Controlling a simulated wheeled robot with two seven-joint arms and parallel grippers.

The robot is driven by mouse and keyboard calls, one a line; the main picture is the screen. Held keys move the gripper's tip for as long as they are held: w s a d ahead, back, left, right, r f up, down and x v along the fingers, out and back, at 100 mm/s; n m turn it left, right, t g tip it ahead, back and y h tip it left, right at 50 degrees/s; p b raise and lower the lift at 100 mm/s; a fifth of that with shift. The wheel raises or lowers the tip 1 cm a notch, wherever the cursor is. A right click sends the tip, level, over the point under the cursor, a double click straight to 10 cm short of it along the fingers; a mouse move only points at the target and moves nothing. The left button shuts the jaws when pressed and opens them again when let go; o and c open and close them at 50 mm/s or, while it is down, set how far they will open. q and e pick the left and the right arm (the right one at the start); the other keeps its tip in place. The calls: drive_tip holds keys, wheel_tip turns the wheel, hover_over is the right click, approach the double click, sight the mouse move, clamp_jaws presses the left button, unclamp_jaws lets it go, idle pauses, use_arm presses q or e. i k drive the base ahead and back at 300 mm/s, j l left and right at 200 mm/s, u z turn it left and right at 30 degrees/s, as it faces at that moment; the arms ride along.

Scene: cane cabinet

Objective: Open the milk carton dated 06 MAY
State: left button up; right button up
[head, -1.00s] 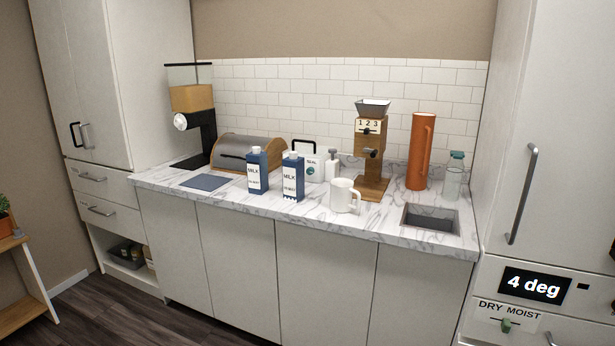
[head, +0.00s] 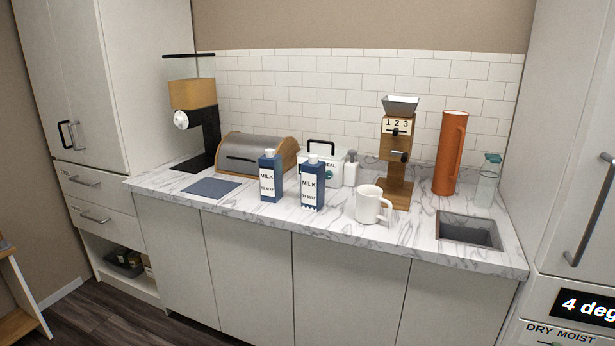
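Two blue milk cartons with white labels and white caps stand upright side by side on the marble counter (head: 340,222) in the head view. The left milk carton (head: 271,176) has a date line ending in MAY, but the day number is too small to read surely. The right milk carton (head: 312,186) also has a date line, too small to read. Both caps appear to be on. Neither of my grippers is in view.
A white mug (head: 368,205) stands right of the cartons. Behind are a bread box (head: 250,155), a white soap bottle (head: 351,170) and a wooden grinder (head: 396,155). An orange jug (head: 449,155) and a sink (head: 468,231) are at right. A blue-grey mat (head: 211,187) lies at left.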

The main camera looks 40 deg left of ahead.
sight(270, 168)
drive_tip(key=i+j+z, duration=0.1)
drive_tip(key=j+z, duration=0.25)
drive_tip(key=j, duration=1.2)
drive_tip(key=k+j+z, duration=0.15)
drive_tip(key=j+z, duration=0.2)
drive_tip(key=j, duration=1.2)
